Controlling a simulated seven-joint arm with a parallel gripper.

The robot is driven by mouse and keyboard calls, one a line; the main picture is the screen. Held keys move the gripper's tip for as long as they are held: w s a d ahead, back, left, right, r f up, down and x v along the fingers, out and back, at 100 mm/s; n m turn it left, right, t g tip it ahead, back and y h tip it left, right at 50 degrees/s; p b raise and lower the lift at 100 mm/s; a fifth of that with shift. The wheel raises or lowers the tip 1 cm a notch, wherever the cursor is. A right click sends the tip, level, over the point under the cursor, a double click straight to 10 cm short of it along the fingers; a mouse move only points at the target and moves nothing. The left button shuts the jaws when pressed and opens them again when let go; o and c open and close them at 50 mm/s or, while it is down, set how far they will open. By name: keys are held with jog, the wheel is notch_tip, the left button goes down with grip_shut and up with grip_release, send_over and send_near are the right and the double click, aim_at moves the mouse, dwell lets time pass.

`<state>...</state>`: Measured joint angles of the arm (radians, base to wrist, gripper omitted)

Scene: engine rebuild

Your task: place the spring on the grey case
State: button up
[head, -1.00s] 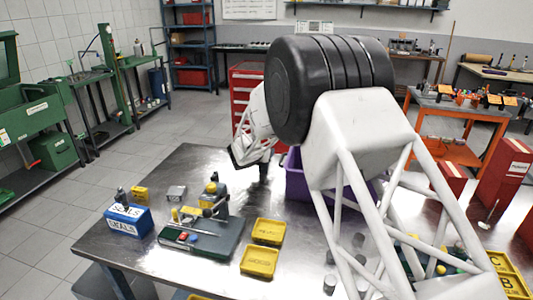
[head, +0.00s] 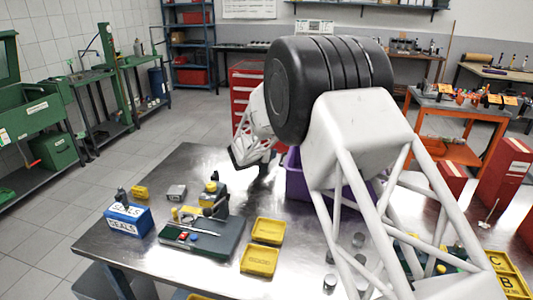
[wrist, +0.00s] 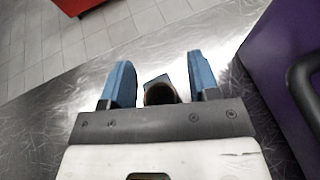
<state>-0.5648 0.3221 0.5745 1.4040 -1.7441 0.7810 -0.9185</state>
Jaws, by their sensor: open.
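A small grey box (head: 177,192), which looks like the grey case, sits on the left part of the metal table. My gripper (head: 262,172) is over the table's far edge, left of the purple bin, partly hidden by my arm in the head view. In the wrist view, my gripper (wrist: 160,85) has its two blue fingers apart. A dark round piece with a brownish hollow (wrist: 159,92) shows between them; I cannot tell whether it is the spring or whether the fingers touch it. I cannot make out the spring for sure elsewhere.
A purple bin (head: 296,180) stands close beside my gripper. A blue seals box (head: 128,220), a small yellow box (head: 139,192), a dark fixture board (head: 225,236) and yellow trays (head: 260,260) occupy the table's left and front. Red boxes (head: 503,172) stand at right.

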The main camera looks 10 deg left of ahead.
jog(key=shift+r, duration=0.15)
jog(key=shift+v, duration=0.95)
jog(key=v, duration=1)
jog(key=shift+r, duration=0.1)
jog(key=s+d+r+m+g+h, duration=0.15)
jog(key=s+d+r+m, duration=0.35)
jog(key=d, duration=0.6)
jog(key=s+d+r+m+g, duration=0.35)
jog(key=s+d+m, duration=0.25)
jog(key=d, duration=0.5)
jog(key=s+d+r+m+g+h, duration=0.15)
jog(key=s+d+r+m, duration=0.4)
jog(key=d, duration=0.55)
jog(key=s+d+m+g+y, duration=0.1)
jog(key=s+d+m, duration=0.3)
jog(key=s, duration=0.7)
jog(key=s+d+f+m+g+y, duration=0.1)
jog(key=s+d+m+y, duration=0.2)
jog(key=s, duration=0.9)
jog(key=s+d+f+m+g+y, duration=0.1)
jog(key=s+d+m+g+y, duration=0.1)
jog(key=s+d+m, duration=0.5)
jog(key=s+m, duration=0.2)
jog(key=s, duration=0.3)
jog(key=shift+y, duration=0.4)
